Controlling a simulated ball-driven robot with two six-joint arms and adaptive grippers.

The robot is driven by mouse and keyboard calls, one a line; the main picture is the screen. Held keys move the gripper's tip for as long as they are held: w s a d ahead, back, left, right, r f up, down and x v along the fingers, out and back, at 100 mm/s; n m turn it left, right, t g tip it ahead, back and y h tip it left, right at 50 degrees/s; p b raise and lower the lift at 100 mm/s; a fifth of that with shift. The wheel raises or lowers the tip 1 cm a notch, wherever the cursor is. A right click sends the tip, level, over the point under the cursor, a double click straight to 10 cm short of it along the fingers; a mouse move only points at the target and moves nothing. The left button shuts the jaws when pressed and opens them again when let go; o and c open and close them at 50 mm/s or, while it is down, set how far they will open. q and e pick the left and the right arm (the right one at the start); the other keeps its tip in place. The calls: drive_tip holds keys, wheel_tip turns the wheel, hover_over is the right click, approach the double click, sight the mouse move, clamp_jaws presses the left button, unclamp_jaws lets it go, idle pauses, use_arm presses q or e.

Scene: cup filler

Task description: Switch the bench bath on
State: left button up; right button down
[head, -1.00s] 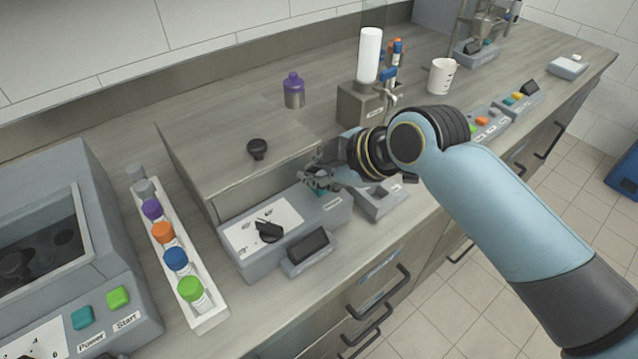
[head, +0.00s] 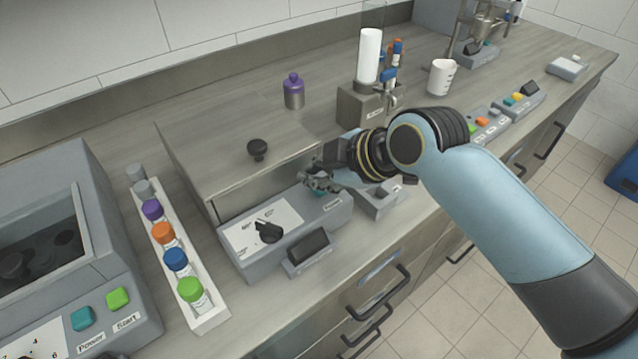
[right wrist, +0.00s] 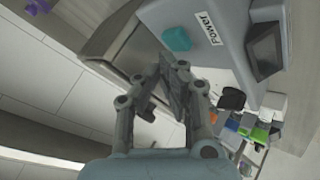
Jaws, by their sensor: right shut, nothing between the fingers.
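My right gripper (head: 316,182) is shut and empty over the right end of the panel, mostly covering the button in the head view. In the right wrist view the fingertips (right wrist: 172,76) are apart from the button. My left gripper is out of view.
A rack of capped tubes (head: 208,321) and another grey device with Power and Start buttons (head: 117,299) stand left. A purple-capped bottle (head: 293,92), a small grey device (head: 383,200) and a white beaker (head: 441,77) stand behind or right of the bath.

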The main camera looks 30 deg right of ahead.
drive_tip(key=shift+f, duration=0.65)
drive_tip(key=shift+r, duration=0.1)
idle(0.3)
drive_tip(key=shift+r+p, duration=0.65)
drive_tip(key=shift+p, duration=0.1)
wheel_tip(320, 180, up, 6)
drive_tip(key=p, duration=0.6)
